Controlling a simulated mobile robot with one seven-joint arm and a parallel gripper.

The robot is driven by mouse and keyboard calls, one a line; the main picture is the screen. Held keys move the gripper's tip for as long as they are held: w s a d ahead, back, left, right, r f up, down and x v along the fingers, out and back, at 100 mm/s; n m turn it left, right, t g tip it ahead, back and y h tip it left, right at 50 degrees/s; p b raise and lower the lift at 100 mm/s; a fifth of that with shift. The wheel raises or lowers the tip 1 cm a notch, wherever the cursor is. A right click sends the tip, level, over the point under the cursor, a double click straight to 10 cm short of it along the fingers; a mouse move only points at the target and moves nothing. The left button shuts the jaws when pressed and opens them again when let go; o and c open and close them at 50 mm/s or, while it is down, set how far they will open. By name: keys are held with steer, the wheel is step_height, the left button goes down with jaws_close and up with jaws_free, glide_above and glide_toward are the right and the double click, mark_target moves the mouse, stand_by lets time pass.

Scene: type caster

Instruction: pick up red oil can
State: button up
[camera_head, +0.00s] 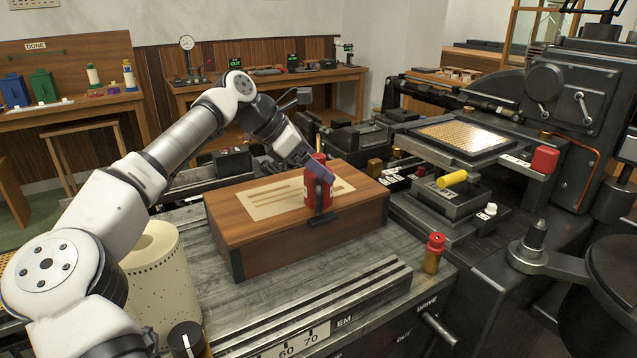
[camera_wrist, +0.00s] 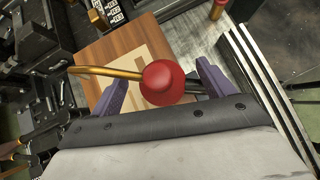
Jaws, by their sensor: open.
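The red oil can (camera_head: 309,192) stands upright on the lid of the wooden box (camera_head: 245,232), near its front edge. In the wrist view I see the can (camera_wrist: 163,83) from above: a round red top with a brass spout pointing left. My gripper (camera_head: 319,176) is at the can, with purple fingers partly covering it in the head view. In the wrist view my gripper (camera_wrist: 165,88) is open, one finger on each side of the can. A gap shows between the can and the right finger; contact on the left is unclear.
A small red-topped brass bottle (camera_head: 433,255) stands right of the box. A perforated cream paper roll (camera_head: 158,275) stands at left. A black machine (camera_head: 560,90) with a yellow cylinder (camera_head: 452,180) and a red block (camera_head: 544,160) fills the right side.

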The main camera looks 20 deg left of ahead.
steer(key=shift+w+d+f, duration=0.15)
steer(key=shift+d+f, duration=0.05)
steer(key=shift+f, duration=0.1)
steer(key=shift+c, duration=0.2)
steer(key=c, duration=1.1)
steer(key=shift+r, duration=0.1)
steer(key=shift+c, duration=0.2)
